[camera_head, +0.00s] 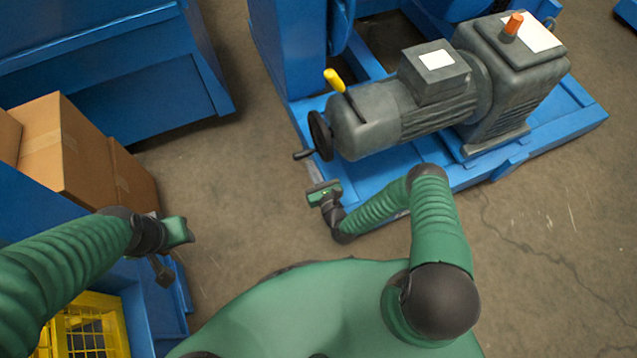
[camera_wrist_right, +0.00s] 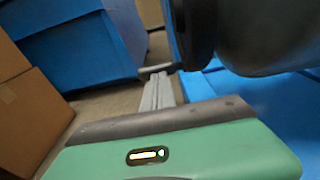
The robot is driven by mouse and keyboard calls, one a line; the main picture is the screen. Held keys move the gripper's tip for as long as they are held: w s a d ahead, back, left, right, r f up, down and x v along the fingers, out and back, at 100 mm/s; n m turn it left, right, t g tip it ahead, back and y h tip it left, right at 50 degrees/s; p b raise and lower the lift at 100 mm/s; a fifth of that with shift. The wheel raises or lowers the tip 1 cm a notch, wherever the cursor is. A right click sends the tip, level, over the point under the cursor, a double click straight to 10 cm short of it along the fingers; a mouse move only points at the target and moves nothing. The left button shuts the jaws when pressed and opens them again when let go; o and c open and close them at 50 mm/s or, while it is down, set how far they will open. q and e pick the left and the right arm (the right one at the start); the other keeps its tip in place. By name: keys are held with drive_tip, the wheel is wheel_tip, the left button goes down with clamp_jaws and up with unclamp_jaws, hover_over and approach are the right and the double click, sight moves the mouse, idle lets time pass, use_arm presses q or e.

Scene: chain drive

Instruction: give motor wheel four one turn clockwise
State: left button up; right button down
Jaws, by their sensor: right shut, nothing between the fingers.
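A grey motor (camera_head: 385,115) carries a black hand wheel (camera_head: 320,136) on its left end, with a crank handle (camera_head: 303,155) sticking out to the left. No number is readable on it. My right gripper (camera_head: 318,188) is below the wheel in the head view, clear of its rim. In the right wrist view its fingers (camera_wrist_right: 157,94) are shut and empty, with tips close below the handle (camera_wrist_right: 157,68); I cannot tell whether they touch. The dark wheel (camera_wrist_right: 193,35) shows beyond, partly cut off. My left gripper (camera_head: 177,232) hangs at the left, away from the motor; its finger opening is unclear.
A yellow lever (camera_head: 334,80) stands above the motor's wheel end. The motor sits on a blue base frame (camera_head: 555,135). Cardboard boxes (camera_head: 70,145) and a yellow crate (camera_head: 85,325) are at the left. Bare floor (camera_head: 235,190) lies between boxes and motor.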

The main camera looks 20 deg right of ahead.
drive_tip(key=shift+w+f, duration=0.1)
drive_tip(key=shift+w, duration=1)
drive_tip(key=shift+b, duration=0.3)
